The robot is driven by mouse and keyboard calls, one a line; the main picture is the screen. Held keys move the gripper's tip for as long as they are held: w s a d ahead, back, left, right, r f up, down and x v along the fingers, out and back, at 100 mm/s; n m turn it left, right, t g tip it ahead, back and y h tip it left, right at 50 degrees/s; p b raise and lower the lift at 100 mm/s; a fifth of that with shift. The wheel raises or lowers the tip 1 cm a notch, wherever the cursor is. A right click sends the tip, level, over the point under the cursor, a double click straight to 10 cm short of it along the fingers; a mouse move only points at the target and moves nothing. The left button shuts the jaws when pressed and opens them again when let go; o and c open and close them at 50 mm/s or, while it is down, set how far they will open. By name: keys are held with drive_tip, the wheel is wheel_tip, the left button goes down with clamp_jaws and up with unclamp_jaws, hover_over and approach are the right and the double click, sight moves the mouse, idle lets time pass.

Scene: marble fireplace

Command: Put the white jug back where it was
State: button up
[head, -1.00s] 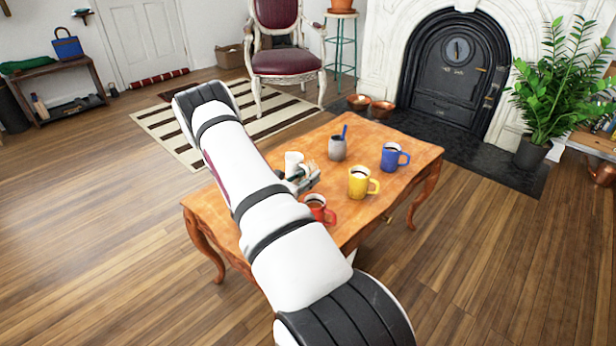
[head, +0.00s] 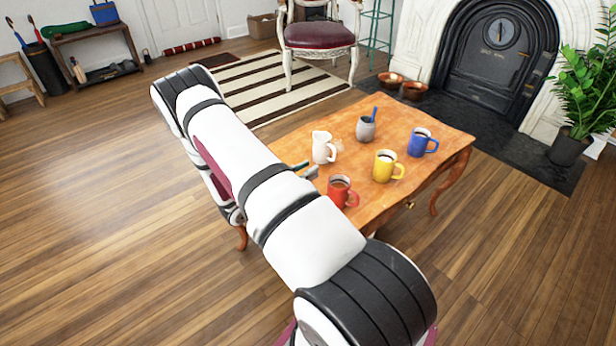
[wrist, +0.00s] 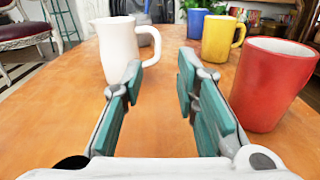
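The white jug (head: 322,150) stands upright on the wooden table (head: 290,148), with its handle to the right. In the wrist view the jug (wrist: 115,52) is just beyond my left finger, and its handle is ahead of the gap between the fingers. My gripper (wrist: 161,72) is open and empty, with teal pads apart, low over the tabletop. In the head view my gripper (head: 306,171) is partly hidden by my arm, on the near side of the jug.
A red mug (head: 340,191) stands close on the gripper's right. A yellow mug (head: 385,166), a blue mug (head: 420,143) and a grey cup (head: 365,128) holding a blue utensil stand farther off. Bare tabletop lies between the jug and the red mug.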

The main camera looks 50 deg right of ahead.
drive_tip(key=s+a+r+m+g+y, duration=0.15)
drive_tip(key=a+r+m, duration=0.25)
drive_tip(key=r, duration=0.4)
drive_tip(key=s+a+r+m+g+y, duration=0.1)
drive_tip(key=s+a+r+m+y, duration=0.25)
drive_tip(key=r, duration=0.45)
drive_tip(key=s+a+r+m+g+y, duration=0.1)
drive_tip(key=s+a+r+m+y, duration=0.15)
drive_tip(key=a+r, duration=0.4)
drive_tip(key=s+a+r+m+t+y, duration=0.2)
drive_tip(key=s+a+r+t+y, duration=0.2)
drive_tip(key=s+a, duration=0.4)
drive_tip(key=s+a+r+m+t+y, duration=0.3)
drive_tip(key=s+a+y, duration=0.3)
drive_tip(key=a, duration=0.9)
drive_tip(key=s+r+t, duration=0.1)
drive_tip(key=s, duration=0.2)
drive_tip(key=shift+s, duration=0.25)
drive_tip(key=shift+r, duration=0.15)
wheel_tip(320, 180, up, 30)
drive_tip(key=t+p, duration=0.4)
drive_tip(key=p, duration=2.4)
drive_tip(key=shift+d, duration=0.2)
